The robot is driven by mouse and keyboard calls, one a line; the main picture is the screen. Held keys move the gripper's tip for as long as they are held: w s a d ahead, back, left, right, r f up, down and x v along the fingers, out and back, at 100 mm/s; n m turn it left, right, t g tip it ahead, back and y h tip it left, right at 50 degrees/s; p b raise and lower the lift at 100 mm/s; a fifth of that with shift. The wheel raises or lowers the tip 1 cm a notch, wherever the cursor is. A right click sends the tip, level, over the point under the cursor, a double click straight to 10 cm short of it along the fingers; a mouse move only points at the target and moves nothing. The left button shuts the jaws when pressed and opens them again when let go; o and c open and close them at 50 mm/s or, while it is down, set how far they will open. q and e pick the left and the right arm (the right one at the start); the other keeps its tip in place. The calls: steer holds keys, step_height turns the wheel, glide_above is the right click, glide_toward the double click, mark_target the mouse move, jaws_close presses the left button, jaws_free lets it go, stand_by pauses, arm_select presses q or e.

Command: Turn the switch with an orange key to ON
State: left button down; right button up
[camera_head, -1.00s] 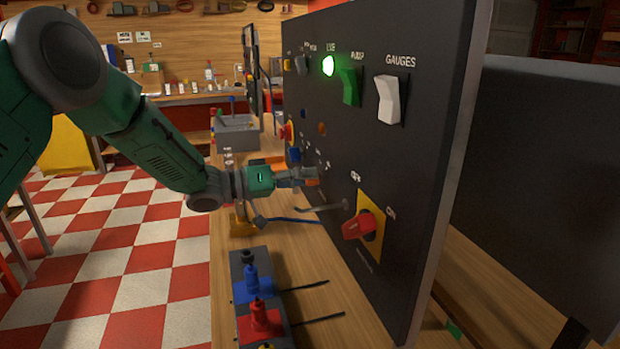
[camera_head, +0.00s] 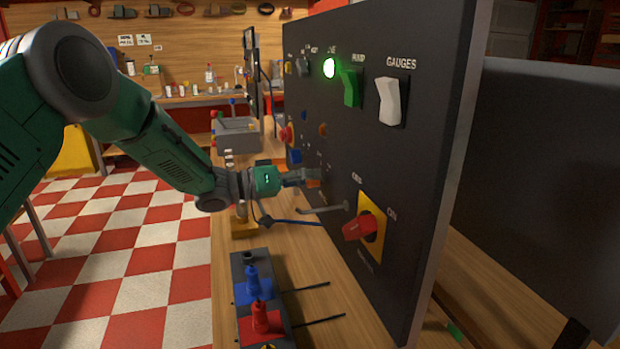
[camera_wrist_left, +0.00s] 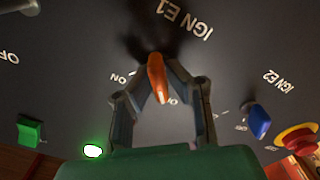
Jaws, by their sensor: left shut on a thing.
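The switch with the orange key (camera_wrist_left: 157,78) is on the dark panel under the label IGN E1, which appears upside down in the left wrist view. ON is printed to the left of the key there. Another marking to its right is partly hidden by a finger. My left gripper (camera_wrist_left: 160,88) is shut on the orange key, with one finger on each side. In the head view, my left gripper (camera_head: 311,178) reaches the panel from the left and hides most of the switch. A bit of orange shows at its fingertips. My right gripper is not in view.
A blue key (camera_wrist_left: 258,121) labelled IGN E2 and a red knob (camera_wrist_left: 297,134) are nearby on the panel. A red rotary switch (camera_head: 360,228) on a yellow plate sits lower right. A box with blue and red levers (camera_head: 262,300) stands on the bench below my arm.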

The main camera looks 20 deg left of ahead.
arm_select(q)
steer(key=shift+f, duration=0.2)
steer(key=shift+d+m, duration=0.1)
steer(key=shift+m, duration=0.2)
steer(key=m, duration=0.3)
steer(key=shift+s+m, duration=0.1)
steer(key=shift+m, duration=0.2)
steer(key=m, duration=0.4)
steer(key=shift+s+f+m, duration=0.1)
steer(key=shift+f+m, duration=0.05)
steer(key=shift+m, duration=0.15)
steer(key=m+b, duration=0.1)
steer(key=m, duration=0.2)
steer(key=shift+b, duration=0.35)
steer(key=shift+s+m+b, duration=0.1)
steer(key=shift+m+b, duration=0.7)
steer(key=shift+m, duration=1.2)
